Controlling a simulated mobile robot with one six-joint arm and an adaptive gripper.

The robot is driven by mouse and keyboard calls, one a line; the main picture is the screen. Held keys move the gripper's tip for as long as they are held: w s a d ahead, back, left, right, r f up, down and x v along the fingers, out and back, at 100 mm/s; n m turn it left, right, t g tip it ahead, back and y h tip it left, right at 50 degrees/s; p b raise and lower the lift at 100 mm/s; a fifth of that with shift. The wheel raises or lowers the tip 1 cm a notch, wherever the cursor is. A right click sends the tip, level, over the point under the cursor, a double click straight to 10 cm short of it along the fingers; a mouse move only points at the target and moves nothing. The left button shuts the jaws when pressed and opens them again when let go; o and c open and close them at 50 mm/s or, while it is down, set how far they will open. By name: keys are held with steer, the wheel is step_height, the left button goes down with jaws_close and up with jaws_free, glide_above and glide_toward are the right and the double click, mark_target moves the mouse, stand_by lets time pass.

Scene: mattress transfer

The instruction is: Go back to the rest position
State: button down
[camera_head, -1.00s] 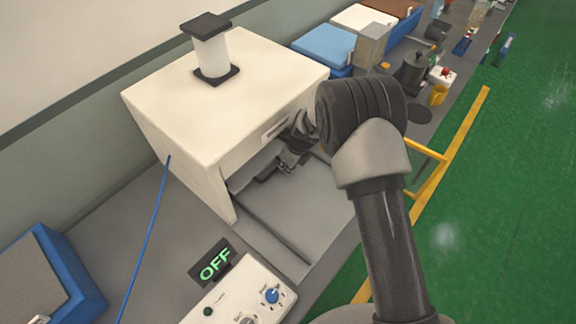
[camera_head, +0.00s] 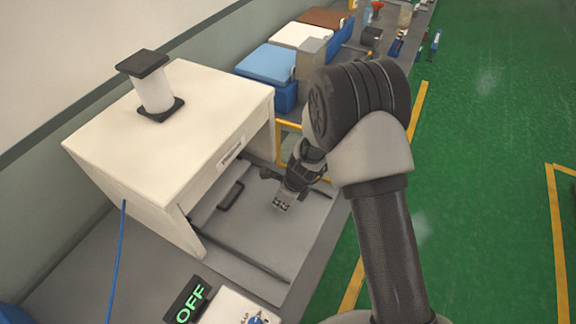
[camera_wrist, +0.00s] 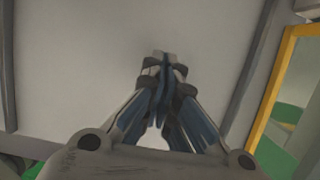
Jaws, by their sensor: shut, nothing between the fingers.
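My gripper (camera_head: 281,205) is shut and empty, just above the grey plate (camera_head: 305,225) in front of the white box-shaped machine (camera_head: 130,140). In the wrist view the fingertips (camera_wrist: 163,60) meet in the middle over a plain grey surface. A dark handle (camera_head: 231,195) shows at the machine's opening, to the left of my gripper and apart from it. The inside of the machine is mostly hidden.
A blue cable (camera_head: 117,262) hangs on the left. Blue, white and brown containers (camera_head: 268,64) line the bench behind. Green floor with yellow lines is on the right.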

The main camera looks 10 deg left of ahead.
steer(key=s+d+r+n+b, duration=0.1)
steer(key=s+d+r+n, duration=0.15)
steer(key=r, duration=0.55)
steer(key=s+d+r+n+t, duration=0.1)
steer(key=d+r+n, duration=0.1)
steer(key=r+n, duration=0.35)
steer(key=s+d+r+n+b, duration=0.1)
steer(key=d+r+n, duration=0.1)
steer(key=r, duration=0.7)
steer(key=s+d+r+n+t+h+b, duration=0.1)
steer(key=s+d+r+n, duration=0.3)
steer(key=s, duration=0.6)
steer(key=s+d+r+n+t+h+b, duration=0.1)
steer(key=s+d+r+n, duration=0.3)
steer(key=s+d+n, duration=0.4)
steer(key=shift+s+d+r+h, duration=0.3)
steer(key=shift+s+d+h, duration=0.3)
steer(key=shift+s+d, duration=0.65)
steer(key=shift+w, duration=0.1)
